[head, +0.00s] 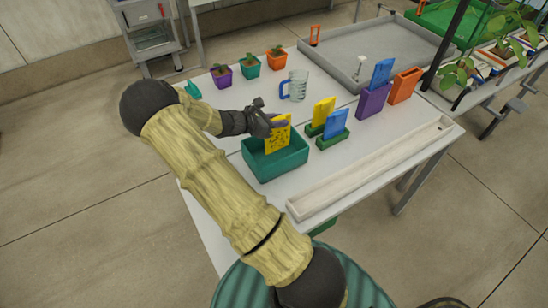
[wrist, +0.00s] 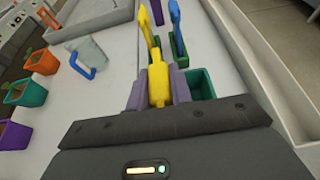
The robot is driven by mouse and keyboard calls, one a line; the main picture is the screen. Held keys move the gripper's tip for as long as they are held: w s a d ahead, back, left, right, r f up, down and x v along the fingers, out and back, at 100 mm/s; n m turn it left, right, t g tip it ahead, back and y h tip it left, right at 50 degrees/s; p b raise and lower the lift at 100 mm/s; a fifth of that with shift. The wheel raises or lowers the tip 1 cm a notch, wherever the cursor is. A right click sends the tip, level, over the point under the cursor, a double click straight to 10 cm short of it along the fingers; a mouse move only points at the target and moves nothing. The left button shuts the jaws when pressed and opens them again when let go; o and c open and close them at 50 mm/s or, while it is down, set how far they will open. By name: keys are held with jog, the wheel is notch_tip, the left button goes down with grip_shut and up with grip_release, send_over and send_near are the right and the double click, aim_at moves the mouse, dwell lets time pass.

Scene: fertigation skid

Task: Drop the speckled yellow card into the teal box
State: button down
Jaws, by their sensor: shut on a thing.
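The speckled yellow card (head: 277,140) is upright in my gripper (head: 272,124), which is shut on it. In the wrist view the card (wrist: 158,86) is seen edge-on between the two purple-grey fingers (wrist: 158,90). The teal box (head: 279,168) stands on the white table, directly below the gripper in the head view. The card's lower part shows against the box's opening. I cannot tell whether it touches the box floor. A part of the box (wrist: 203,84) seems to show beside the right finger in the wrist view.
Behind the box, a yellow card (head: 322,112) and a blue card (head: 336,124) stand in green holders. A long pale trough (head: 370,170) lies to the right. A measuring jug (head: 297,85), several small plant pots (head: 249,65), and purple (head: 373,101) and orange (head: 404,86) holders stand farther back.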

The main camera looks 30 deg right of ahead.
jog(key=shift+f+b, duration=0.65)
jog(key=shift+f, duration=0.55)
jog(key=c, duration=1.2)
grip_release()
jog(key=shift+o, duration=0.2)
jog(key=b+v, duration=0.1)
jog(key=v, duration=1.6)
jog(key=shift+a+r, duration=0.2)
jog(key=shift+r, duration=0.05)
